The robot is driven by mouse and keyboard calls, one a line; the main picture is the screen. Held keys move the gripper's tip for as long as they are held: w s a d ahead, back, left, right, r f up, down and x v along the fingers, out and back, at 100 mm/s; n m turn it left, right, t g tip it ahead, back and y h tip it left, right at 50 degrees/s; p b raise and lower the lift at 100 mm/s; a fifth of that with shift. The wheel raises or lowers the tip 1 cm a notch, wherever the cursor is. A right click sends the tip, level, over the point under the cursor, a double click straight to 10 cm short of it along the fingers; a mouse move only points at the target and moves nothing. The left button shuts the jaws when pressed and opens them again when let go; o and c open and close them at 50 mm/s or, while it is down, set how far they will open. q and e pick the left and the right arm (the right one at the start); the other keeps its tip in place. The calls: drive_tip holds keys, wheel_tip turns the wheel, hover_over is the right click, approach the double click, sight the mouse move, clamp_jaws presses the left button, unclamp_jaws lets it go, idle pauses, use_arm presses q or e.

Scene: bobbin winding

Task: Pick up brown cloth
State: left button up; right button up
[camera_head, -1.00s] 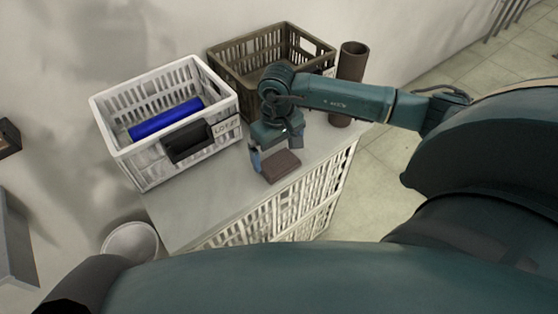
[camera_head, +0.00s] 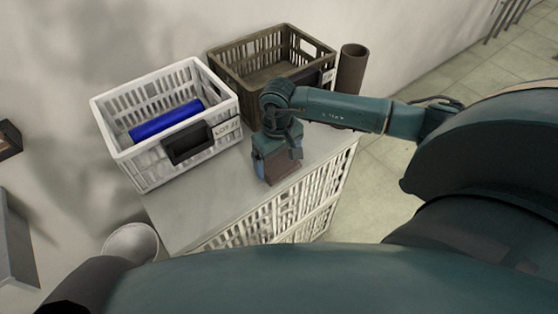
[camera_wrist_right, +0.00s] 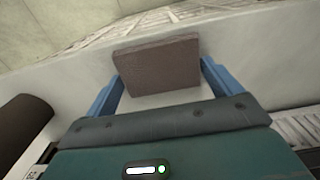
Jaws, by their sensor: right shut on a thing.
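The brown cloth (camera_head: 281,174) is a small, flat-looking brown block at the front part of the grey tabletop. It also shows in the right wrist view (camera_wrist_right: 158,66), between two blue fingers. My right gripper (camera_head: 275,165) points down over it, with one finger on each side. It is shut on the cloth, and in the right wrist view the gripper (camera_wrist_right: 160,80) has the cloth across its fingertips. Whether the cloth is clear of the tabletop I cannot tell. My left gripper is not in view.
A white crate (camera_head: 150,172) holding a blue roll (camera_head: 167,119) stands to the left. An empty-looking brown crate (camera_head: 232,47) is behind my right gripper. A brown cylinder (camera_head: 351,70) stands at the back right. Bare tabletop (camera_head: 195,210) lies left of the cloth.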

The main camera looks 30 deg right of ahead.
drive_tip(key=shift+r, duration=0.1)
wheel_tip(320, 180, up, 10)
drive_tip(key=shift+b, duration=0.3)
